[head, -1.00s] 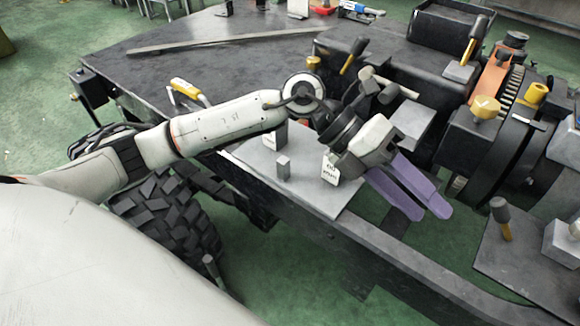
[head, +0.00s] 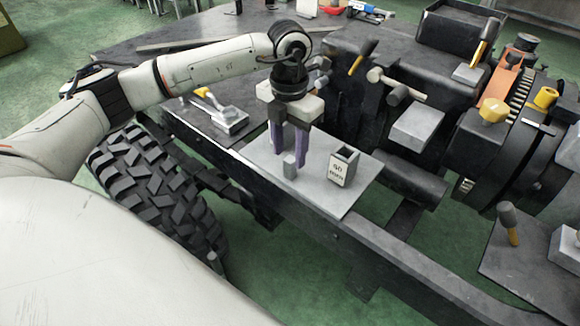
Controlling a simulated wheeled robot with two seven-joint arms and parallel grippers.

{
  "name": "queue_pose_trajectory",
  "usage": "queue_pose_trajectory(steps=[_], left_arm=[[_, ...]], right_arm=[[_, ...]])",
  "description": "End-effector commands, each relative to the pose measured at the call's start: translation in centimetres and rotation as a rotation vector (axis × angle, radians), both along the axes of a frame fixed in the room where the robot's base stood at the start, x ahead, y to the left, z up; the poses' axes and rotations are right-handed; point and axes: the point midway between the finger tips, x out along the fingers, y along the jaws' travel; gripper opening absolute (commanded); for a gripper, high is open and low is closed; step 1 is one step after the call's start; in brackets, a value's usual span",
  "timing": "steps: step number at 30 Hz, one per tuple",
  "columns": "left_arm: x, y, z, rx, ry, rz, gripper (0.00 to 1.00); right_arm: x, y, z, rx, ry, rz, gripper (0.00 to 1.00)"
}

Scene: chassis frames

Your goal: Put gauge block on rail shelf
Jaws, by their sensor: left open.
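A grey open-topped box (head: 343,167) with a white "50 mm" label stands on the same plate, right of the gripper. My right gripper is out of view.
A grey tool with a yellow handle (head: 228,117) lies left of the plate. A mallet (head: 397,90) and a grey block (head: 418,126) are on the dark machinery at right. A tyre (head: 165,205) is at front left. The plate's front part is bare.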

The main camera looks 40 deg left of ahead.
Motion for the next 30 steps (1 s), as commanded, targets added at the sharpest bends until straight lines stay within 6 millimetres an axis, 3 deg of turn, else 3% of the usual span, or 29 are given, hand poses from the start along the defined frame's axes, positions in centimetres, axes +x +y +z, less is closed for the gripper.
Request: queue_pose_trajectory(steps=[7,16,23,30], left_arm=[[0.2,0.0,-3.6,-0.002,0.002,-0.001,0.41],[0.2,0.0,-4.1,-0.002,0.0,-0.002,0.41],[0.2,0.0,-4.1,-0.002,0.0,-0.002,0.02],[0.3,0.0,-4.0,-0.002,-0.001,-0.002,0.0]], right_arm=[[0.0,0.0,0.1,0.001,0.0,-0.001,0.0],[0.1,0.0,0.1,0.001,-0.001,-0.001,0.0],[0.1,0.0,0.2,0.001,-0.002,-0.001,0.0],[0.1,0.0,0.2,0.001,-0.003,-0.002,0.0]])
